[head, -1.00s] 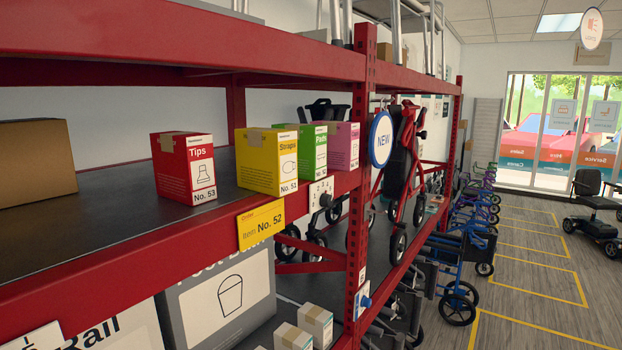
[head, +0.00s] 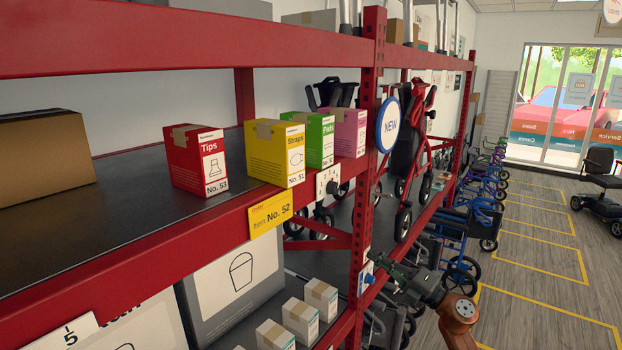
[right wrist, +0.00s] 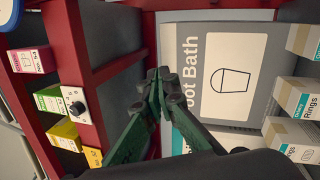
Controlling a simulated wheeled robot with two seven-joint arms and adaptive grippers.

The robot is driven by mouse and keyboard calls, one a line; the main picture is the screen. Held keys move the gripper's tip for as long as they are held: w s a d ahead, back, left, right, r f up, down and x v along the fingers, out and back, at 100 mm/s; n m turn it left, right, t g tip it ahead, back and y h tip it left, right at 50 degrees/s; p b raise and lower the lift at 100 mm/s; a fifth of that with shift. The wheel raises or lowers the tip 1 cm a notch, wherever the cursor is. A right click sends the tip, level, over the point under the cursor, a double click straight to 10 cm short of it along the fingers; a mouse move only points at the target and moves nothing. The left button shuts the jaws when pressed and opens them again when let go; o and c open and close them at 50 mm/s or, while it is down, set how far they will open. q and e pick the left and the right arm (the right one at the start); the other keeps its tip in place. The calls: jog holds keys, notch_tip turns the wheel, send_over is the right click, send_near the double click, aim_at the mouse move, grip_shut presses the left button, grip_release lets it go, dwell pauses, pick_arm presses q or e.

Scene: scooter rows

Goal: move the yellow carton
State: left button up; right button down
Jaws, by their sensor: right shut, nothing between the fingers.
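The yellow carton (head: 274,153), marked No. 51, stands upright on the dark upper shelf near its front edge, between a red carton (head: 196,159) and a green carton (head: 314,138). It also shows in the right wrist view, at the lower left (right wrist: 62,134). My right gripper (head: 384,266) is low and to the right of the carton, in front of the rack and apart from it. In the right wrist view its green fingers (right wrist: 160,78) are together and empty, with the Foot Bath box behind. My left gripper is in neither view.
A pink carton (head: 348,132) stands beyond the green one. A yellow No. 52 tag (head: 270,214) hangs on the red shelf beam below the yellow carton. A red upright post (head: 369,170) and a round NEW sign (head: 388,126) stand to the right. Small boxes (head: 300,318) line the shelf below.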

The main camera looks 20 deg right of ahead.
jog(key=s+a+r+n+g+y+p, duration=0.15)
jog(key=s+a+r+n, duration=0.3)
jog(key=r, duration=0.45)
jog(key=s+a+r+n+g+y, duration=0.2)
jog(key=s+a+r+n, duration=0.25)
jog(key=r, duration=0.45)
jog(key=n+h+p, duration=0.3)
jog(key=n+h, duration=0.1)
jog(key=n, duration=0.3)
send_near(298, 172)
jog(key=p+x, duration=0.5)
jog(key=shift+w+a+r, duration=0.1)
jog(key=shift+w+a, duration=0.15)
jog(key=shift+a, duration=0.05)
jog(key=shift+w+a, duration=0.35)
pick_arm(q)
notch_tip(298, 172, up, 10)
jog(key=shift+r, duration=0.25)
pick_arm(e)
jog(key=shift+w, duration=0.1)
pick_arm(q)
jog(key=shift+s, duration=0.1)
